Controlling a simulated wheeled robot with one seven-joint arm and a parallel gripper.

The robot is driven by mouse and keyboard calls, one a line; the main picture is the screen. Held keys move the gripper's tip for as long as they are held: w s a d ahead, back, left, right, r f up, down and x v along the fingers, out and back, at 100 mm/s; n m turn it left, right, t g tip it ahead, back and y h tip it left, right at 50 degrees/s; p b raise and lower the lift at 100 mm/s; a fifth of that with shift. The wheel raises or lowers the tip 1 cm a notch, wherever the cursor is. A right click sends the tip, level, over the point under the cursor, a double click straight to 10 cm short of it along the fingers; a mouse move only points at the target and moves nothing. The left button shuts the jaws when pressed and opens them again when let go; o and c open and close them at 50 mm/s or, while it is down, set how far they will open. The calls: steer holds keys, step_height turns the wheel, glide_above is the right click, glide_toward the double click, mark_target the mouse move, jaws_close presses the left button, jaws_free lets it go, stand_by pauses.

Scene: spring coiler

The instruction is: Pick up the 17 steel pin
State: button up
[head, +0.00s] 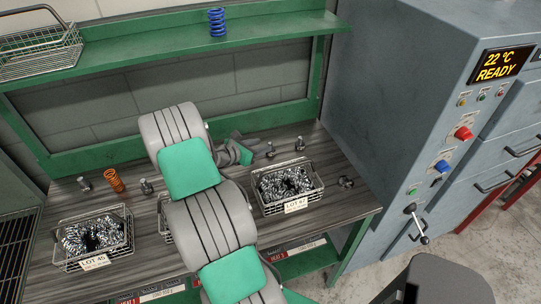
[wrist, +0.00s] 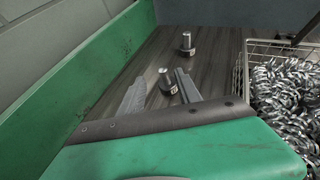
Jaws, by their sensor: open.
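Several short steel pins on dark round bases stand on the wooden bench; I cannot read a 17 on any. In the head view, one steel pin (head: 270,150) stands just right of my gripper (head: 245,150), and a second (head: 300,144) is farther right. In the wrist view, the nearer pin (wrist: 165,76) shows between the two fingers of my gripper (wrist: 160,84), and another pin (wrist: 186,44) stands beyond. My gripper is open and holds nothing. Whether the fingers touch the nearer pin I cannot tell. Other pins stand at left (head: 83,184), centre left (head: 146,186) and far right (head: 346,182).
A wire basket of springs (head: 290,205) stands right of my arm, also beside the pins in the wrist view (wrist: 241,75). Another basket (head: 127,243) and an orange spring (head: 115,180) are at left. The green back frame (head: 268,118) borders the bench.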

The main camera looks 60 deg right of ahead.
mark_target(270, 143)
steer(key=x, duration=0.2)
steer(key=p+x, duration=0.1)
steer(key=x, duration=0.2)
steer(key=s+p+x, duration=0.1)
steer(key=x, duration=0.1)
steer(key=shift+d+r, duration=0.15)
steer(key=shift+d, duration=0.15)
steer(key=shift+s+d+f, duration=0.1)
steer(key=shift+d+f, duration=0.1)
steer(key=shift+d, duration=0.1)
steer(key=shift+c, duration=0.4)
jaws_close()
